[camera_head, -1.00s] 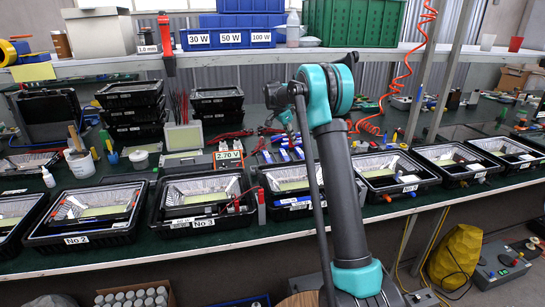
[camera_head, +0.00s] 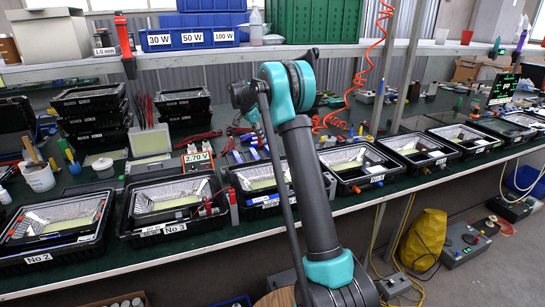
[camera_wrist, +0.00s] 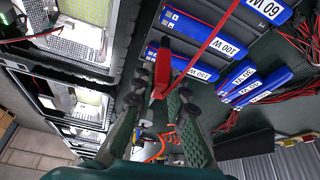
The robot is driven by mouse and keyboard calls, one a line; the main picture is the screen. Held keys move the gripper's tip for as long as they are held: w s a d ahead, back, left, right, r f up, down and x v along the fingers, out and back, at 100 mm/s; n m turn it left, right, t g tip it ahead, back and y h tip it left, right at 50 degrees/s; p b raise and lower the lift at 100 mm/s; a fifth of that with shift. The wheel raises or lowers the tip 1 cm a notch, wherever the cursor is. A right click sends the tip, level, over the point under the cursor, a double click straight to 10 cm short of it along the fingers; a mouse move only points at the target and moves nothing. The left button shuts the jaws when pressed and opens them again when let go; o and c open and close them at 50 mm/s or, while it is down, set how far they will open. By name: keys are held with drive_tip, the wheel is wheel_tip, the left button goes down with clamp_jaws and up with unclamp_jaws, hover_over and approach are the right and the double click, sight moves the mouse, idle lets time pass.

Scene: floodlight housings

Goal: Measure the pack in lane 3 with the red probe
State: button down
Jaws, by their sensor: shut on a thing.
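The lane 3 housing (camera_head: 126,228), labelled No 3, is an open black frame with a bright reflector on the bench, left of my arm. Dark parts with red leads (camera_head: 208,206) lie at its right end; I cannot tell which is the pack. A meter (camera_head: 197,160) reading 2.70 V stands behind it. In the wrist view my gripper (camera_wrist: 160,105) is shut on the red probe (camera_wrist: 162,72), whose red lead runs up and right. Blue packs with watt labels (camera_wrist: 205,35) lie beyond the probe. In the head view my arm hides the fingertips.
Housing No 2 (camera_head: 60,232) is left of No 3; more housings (camera_head: 357,167) line the bench edge to the right. Stacked black housings (camera_head: 92,105) stand behind. A shelf (camera_head: 200,60) with blue bins spans above. A coiled red hose (camera_head: 350,85) hangs right of my arm.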

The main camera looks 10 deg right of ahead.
drive_tip(key=w+d+m, duration=0.1)
drive_tip(key=d+m, duration=0.1)
drive_tip(key=d, duration=0.7)
drive_tip(key=shift+w+g, duration=0.25)
drive_tip(key=shift+g, duration=0.15)
drive_tip(key=shift+f, duration=2.85)
drive_tip(key=shift+f, duration=0.65)
idle(0.4)
wheel_tip(320, 180, up, 7)
idle(0.8)
idle(1.3)
